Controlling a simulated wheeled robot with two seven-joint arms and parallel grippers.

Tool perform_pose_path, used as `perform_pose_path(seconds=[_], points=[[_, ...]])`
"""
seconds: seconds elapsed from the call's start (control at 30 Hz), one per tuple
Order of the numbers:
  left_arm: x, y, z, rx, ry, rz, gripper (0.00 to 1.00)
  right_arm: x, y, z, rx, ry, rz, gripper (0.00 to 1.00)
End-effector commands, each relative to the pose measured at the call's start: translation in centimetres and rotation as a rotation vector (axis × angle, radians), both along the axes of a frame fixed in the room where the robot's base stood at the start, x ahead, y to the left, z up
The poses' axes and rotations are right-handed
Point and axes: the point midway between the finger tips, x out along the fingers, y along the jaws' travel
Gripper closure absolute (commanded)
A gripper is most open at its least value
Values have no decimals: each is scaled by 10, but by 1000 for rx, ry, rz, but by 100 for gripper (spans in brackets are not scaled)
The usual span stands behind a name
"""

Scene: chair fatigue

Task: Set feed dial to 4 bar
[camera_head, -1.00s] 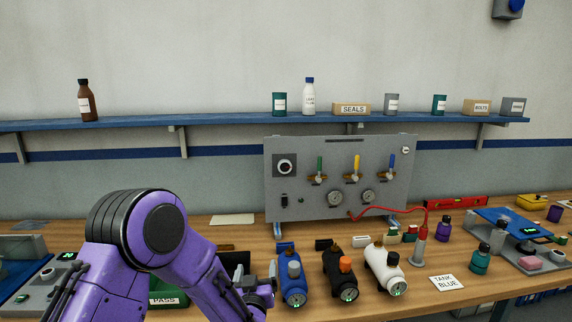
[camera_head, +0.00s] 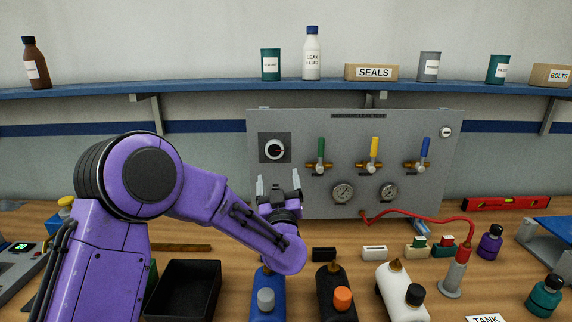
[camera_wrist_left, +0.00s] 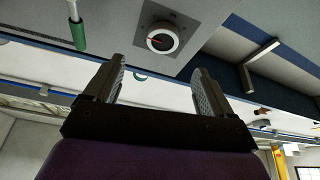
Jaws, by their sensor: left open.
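In the left wrist view the dial (camera_wrist_left: 161,39) shows beyond and between the two open fingers (camera_wrist_left: 160,85). My right gripper is not in view.
Green, yellow and blue valve levers (camera_head: 374,152) stand right of the dial, above two gauges (camera_head: 343,193). A red hose (camera_head: 420,221) runs to a grey fitting. Blue, black and white cylinders (camera_head: 395,285) lie in front. A black tray (camera_head: 187,290) sits near my arm.

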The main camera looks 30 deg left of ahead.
Motion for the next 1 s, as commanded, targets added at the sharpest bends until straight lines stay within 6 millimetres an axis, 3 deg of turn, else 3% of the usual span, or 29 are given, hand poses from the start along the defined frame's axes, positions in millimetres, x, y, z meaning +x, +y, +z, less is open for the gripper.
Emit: perform_pose_path(seconds=[0.03, 0.13, 0.63, 1.0], points=[[-1, 1, -9, 0, -1, 1, 16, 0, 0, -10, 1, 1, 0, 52], [2, 3, -8, -1, -1, 4, 16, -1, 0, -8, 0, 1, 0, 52], [72, 54, 29, 0, 0, 3, 16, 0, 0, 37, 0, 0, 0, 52], [80, 58, 30, 0, 1, 1, 16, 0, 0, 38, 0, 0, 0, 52]])
